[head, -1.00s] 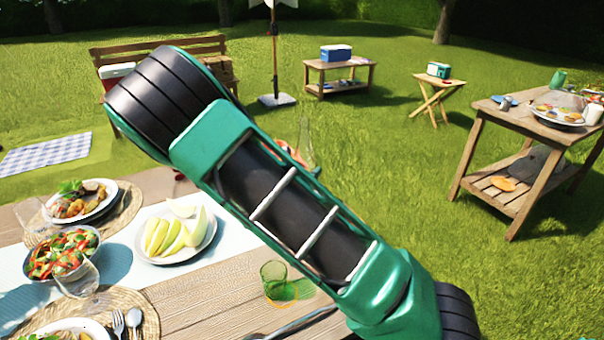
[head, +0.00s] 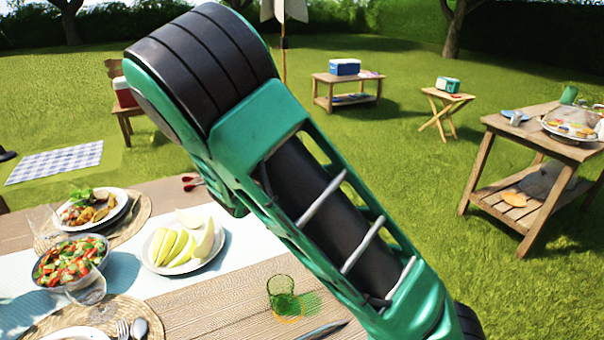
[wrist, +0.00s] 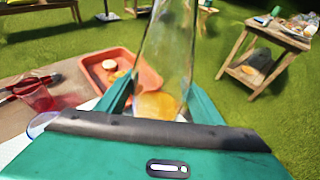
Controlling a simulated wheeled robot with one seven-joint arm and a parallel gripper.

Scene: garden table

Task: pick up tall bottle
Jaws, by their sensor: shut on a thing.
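The tall bottle (wrist: 167,48) is clear glass and shows in the wrist view, with something amber low in it. My gripper (wrist: 158,98) is shut on the bottle, with a green finger on each side. The bottle's top runs out of the wrist view and its base is hidden behind my gripper. I cannot tell whether the base is clear of the table. In the head view my green and black arm hides the bottle and the gripper.
An orange tray (wrist: 137,70) with round food lies left of the bottle. The table (head: 205,310) holds a fruit plate (head: 190,268), a salad bowl (head: 45,283) and a green glass (head: 281,296). A wooden side table (head: 535,125) stands apart at right on open grass.

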